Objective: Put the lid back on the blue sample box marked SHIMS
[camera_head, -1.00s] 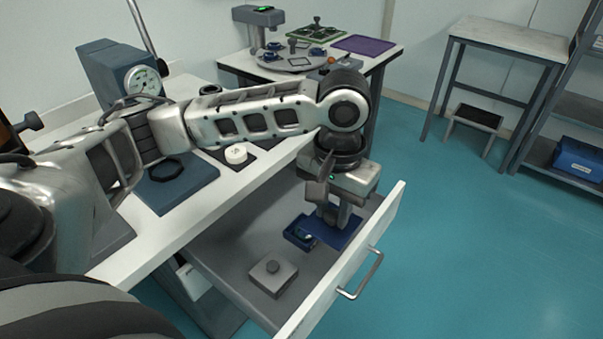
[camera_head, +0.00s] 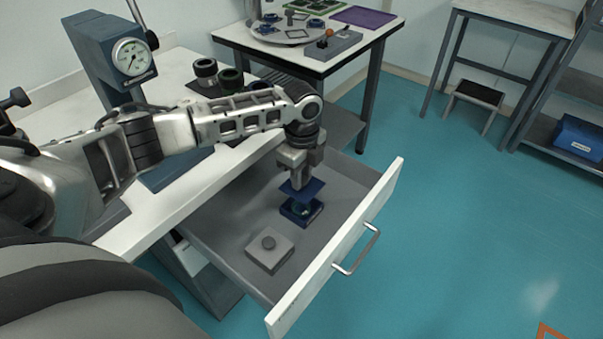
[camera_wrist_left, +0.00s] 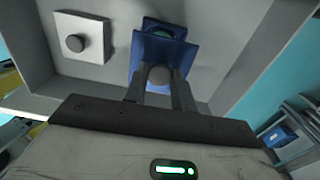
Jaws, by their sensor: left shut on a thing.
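The blue sample box (camera_head: 301,213) sits open on the floor of the pulled-out drawer; its marking is not readable. A flat blue lid (camera_head: 313,186) hangs level above the box, with a gap between them. My left gripper (camera_head: 299,178) points down and is shut on the lid's knob. In the left wrist view the gripper fingers (camera_wrist_left: 160,78) close around the grey knob of the lid (camera_wrist_left: 149,49). The box (camera_wrist_left: 167,25) shows just beyond the lid, partly hidden by it, with something teal inside. My right gripper is not in view.
A grey box with a knobbed lid (camera_head: 268,249) stands in the drawer (camera_head: 225,234), nearer than the blue box. The drawer's white front (camera_head: 345,245) with a handle rises at the right. The white worktop (camera_head: 185,205) edges the drawer's left side.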

